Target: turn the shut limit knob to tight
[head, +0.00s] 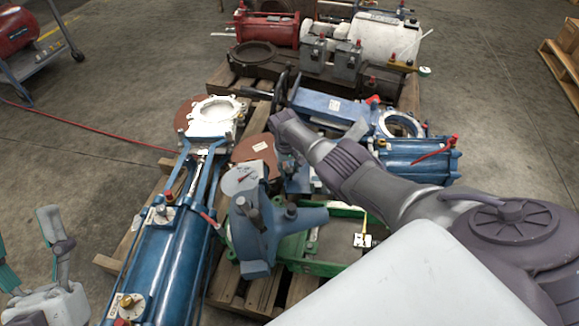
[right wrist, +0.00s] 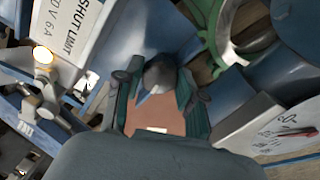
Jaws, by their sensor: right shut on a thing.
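A white plate lettered "SHUT LIMIT" (right wrist: 85,35) shows at the upper left of the right wrist view, cut off by the edge. The shut limit knob (right wrist: 160,73), dark grey and tapering, stands between the fingers of my right gripper (right wrist: 158,102), which is shut on it. The knob's setting marks cannot be read, and no "tight" mark shows. In the head view the right gripper (head: 295,176) is small and partly hidden beyond my arm, near the blue equipment; the knob cannot be made out there. My left gripper (head: 28,238) is open and empty at the lower left.
A round gauge with a red needle (head: 240,178) is close to the right gripper; it also shows in the wrist view (right wrist: 285,132).

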